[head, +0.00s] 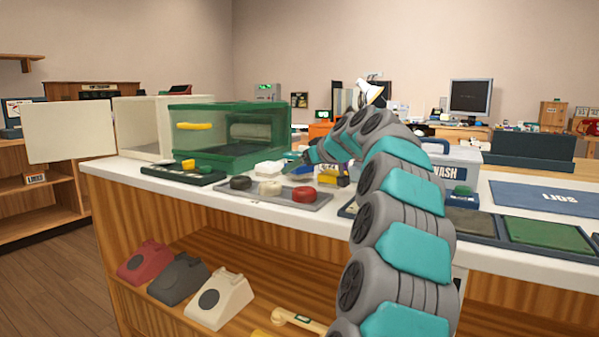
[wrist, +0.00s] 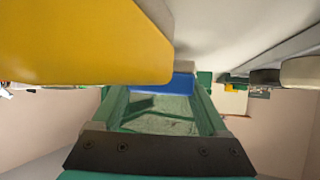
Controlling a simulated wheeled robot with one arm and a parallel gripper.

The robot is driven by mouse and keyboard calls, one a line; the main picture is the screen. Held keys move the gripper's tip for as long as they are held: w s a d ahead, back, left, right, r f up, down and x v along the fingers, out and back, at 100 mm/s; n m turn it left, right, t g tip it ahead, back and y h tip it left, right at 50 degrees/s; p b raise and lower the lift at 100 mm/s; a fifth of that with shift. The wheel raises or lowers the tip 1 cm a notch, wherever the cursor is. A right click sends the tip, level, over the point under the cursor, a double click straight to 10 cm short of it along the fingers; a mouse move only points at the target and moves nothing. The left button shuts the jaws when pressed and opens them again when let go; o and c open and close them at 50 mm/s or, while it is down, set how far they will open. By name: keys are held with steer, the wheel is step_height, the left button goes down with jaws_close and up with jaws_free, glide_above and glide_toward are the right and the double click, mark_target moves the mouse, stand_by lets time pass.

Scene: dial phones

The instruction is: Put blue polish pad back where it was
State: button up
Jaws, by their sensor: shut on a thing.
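The blue polish pad (wrist: 170,83) shows as a blue strip between my fingertips in the wrist view. My gripper (wrist: 165,95) is shut on it, just over the white counter. In the head view my gripper (head: 297,163) is low behind the grey dial tray, near some white blocks (head: 268,168). I cannot make out the blue pad there. A large yellow thing (wrist: 80,40) fills the upper left of the wrist view, very close to the camera. A small yellow block (head: 333,179) lies right of my gripper in the head view.
A grey tray (head: 305,203) holds black, white and red dials. A green box (head: 228,140) with a yellow handle stands left, beside a white cabinet with its door open. A WASH bin (head: 440,160), dark pad trays (head: 545,235) and a blue mat (head: 548,198) lie right.

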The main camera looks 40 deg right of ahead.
steer(key=shift+f, duration=0.45)
steer(key=shift+f, duration=0.1)
steer(key=o, duration=1.4)
steer(key=shift+r, duration=0.2)
steer(key=v, duration=1.2)
steer(key=shift+f, duration=0.15)
